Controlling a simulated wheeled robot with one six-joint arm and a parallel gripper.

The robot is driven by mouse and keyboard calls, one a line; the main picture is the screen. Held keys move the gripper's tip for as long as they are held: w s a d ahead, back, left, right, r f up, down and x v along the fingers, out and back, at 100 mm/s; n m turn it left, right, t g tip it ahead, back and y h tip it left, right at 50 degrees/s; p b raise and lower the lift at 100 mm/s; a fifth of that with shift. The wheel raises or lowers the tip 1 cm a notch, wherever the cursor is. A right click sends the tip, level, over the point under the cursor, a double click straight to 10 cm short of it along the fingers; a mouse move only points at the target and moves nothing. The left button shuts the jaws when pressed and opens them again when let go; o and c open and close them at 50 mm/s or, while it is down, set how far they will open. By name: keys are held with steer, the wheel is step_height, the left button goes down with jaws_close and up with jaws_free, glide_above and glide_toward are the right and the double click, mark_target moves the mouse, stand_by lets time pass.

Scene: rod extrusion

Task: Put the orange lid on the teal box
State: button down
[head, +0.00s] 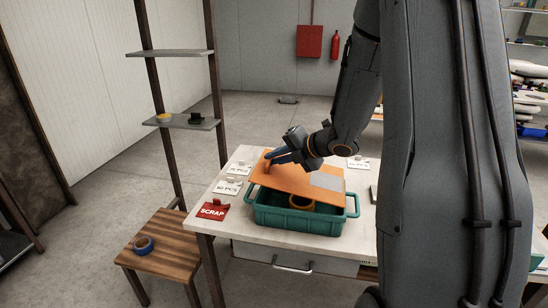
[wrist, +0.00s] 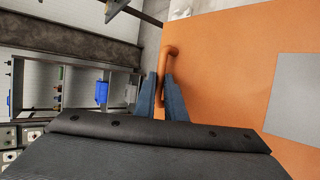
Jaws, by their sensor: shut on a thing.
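The orange lid (head: 320,184) is a flat panel with a grey patch and an orange handle (head: 267,161) near its left end. My gripper (head: 273,158) is shut on that handle. The lid is above the teal box (head: 290,218) and looks tilted, with a gap at the front through which the box's inside shows. In the wrist view the lid (wrist: 225,60) fills the right side, and my gripper's fingers (wrist: 162,92) stand at the handle (wrist: 167,62). Whether the lid's back edge touches the box is hidden.
The box stands on a white table (head: 230,235). An orange ring-shaped thing (head: 302,202) shows inside the box. A red SCRAP sign (head: 212,209) and white count cards (head: 228,187) lie to the left. A wooden stool (head: 165,250) with blue tape (head: 143,244) stands at the lower left.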

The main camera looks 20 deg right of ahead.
mark_target(280, 175)
steer(key=shift+r, duration=0.15)
steer(key=p, duration=0.1)
steer(key=g+h+p, duration=0.1)
steer(key=p, duration=0.1)
steer(key=shift+r+n+h, duration=0.25)
steer(key=shift+n+h, duration=0.05)
steer(key=shift+f+b, duration=3.3)
steer(key=shift+f, duration=0.75)
steer(key=c, duration=1.7)
jaws_free()
steer(key=shift+c, duration=0.2)
steer(key=shift+v, duration=3.95)
steer(key=shift+w, duration=0.1)
